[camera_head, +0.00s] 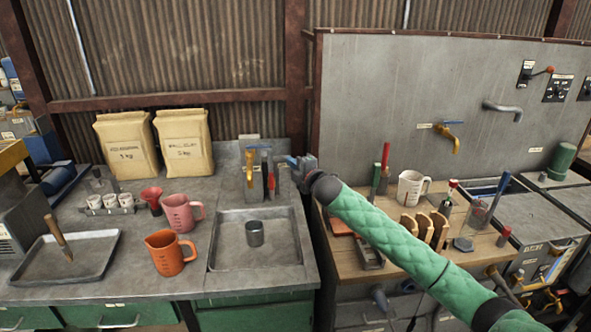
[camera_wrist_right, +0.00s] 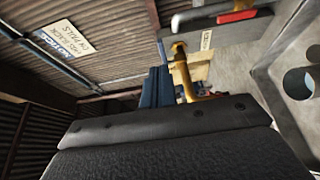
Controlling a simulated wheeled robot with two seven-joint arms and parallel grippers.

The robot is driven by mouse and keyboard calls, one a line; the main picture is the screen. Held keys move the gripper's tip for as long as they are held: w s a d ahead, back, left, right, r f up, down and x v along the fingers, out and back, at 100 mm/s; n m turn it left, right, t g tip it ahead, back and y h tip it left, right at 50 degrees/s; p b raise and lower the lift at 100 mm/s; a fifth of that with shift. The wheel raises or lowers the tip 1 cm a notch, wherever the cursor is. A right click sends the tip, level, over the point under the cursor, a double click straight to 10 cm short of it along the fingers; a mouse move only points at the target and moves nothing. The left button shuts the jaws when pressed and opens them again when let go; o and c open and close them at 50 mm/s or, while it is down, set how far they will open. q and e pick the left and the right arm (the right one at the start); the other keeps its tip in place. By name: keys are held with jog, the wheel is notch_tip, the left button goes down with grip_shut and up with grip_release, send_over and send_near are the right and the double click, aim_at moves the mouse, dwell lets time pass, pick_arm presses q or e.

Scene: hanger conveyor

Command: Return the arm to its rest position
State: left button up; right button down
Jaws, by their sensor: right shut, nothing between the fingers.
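My right arm, in a green quilted sleeve (camera_head: 400,240), reaches from the lower right corner up and left across the head view. Its gripper (camera_head: 292,161) is small and partly turned away, at the gap between the left counter and the wooden worktop. It is shut and empty, in the air near the yellow tap (camera_head: 249,168). In the right wrist view the dark gripper housing (camera_wrist_right: 165,150) fills the lower part, and a yellow tap (camera_wrist_right: 186,75) shows beyond it. My left gripper is not in view.
The left counter holds a sink (camera_head: 282,250) with a metal cup (camera_head: 254,233), an orange jug (camera_head: 170,253), a pink jug (camera_head: 180,213) and a tray (camera_head: 90,262). A white mug (camera_head: 410,188) and bottles stand on the wooden worktop (camera_head: 345,262), beneath my arm and beside it.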

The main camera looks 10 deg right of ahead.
jog(key=s+f+m+g+h, duration=0.5)
jog(key=s+f+m, duration=0.6)
jog(key=s+f, duration=1.4)
jog(key=s+d+f+m+g+h, duration=0.1)
jog(key=s+d+f+m+g, duration=0.2)
jog(key=s, duration=0.9)
jog(key=s+d+f+m+g+h, duration=0.15)
jog(key=s+d+m, duration=0.3)
jog(key=s, duration=0.75)
jog(key=s+d+f+m+g, duration=0.2)
jog(key=s+d+m+g, duration=0.15)
jog(key=s, duration=0.95)
notch_tip(320, 180, down, 27)
jog(key=w+a+n, duration=0.1)
jog(key=w+a, duration=0.1)
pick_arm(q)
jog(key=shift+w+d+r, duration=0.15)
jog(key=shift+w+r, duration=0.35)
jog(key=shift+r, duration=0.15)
pick_arm(e)
jog(key=s+f, duration=0.3)
jog(key=f, duration=0.7)
jog(key=s+f+g, duration=0.1)
jog(key=s+f, duration=0.3)
jog(key=f, duration=0.7)
jog(key=shift+s+d+f+g, duration=0.15)
jog(key=shift+s+g, duration=0.15)
